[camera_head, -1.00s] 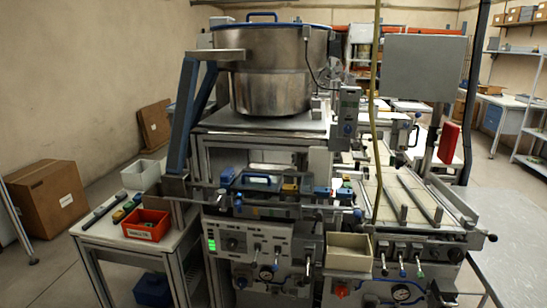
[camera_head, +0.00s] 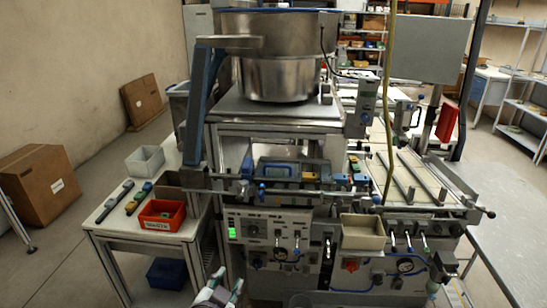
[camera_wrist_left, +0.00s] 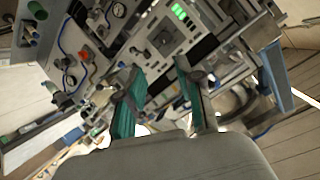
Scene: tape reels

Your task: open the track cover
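The track (camera_head: 300,188) runs across the front of the machine below the steel bowl. A clear cover-like piece with a blue handle (camera_head: 276,169) sits on it, and it looks down in place. I cannot tell for sure that this is the track cover. My left gripper (camera_head: 227,279) is at the bottom of the head view, in front of the machine and well below the track. In the left wrist view, its two green fingers (camera_wrist_left: 160,95) stand apart with nothing between them.
The steel bowl (camera_head: 275,62) stands above the track. The control panel (camera_head: 268,238) with levers and gauges faces me. A beige bin (camera_head: 363,232) juts out at the front right. A side table (camera_head: 118,222) with a red bin (camera_head: 161,214) stands at the left. A yellow hose (camera_head: 391,90) hangs at the right.

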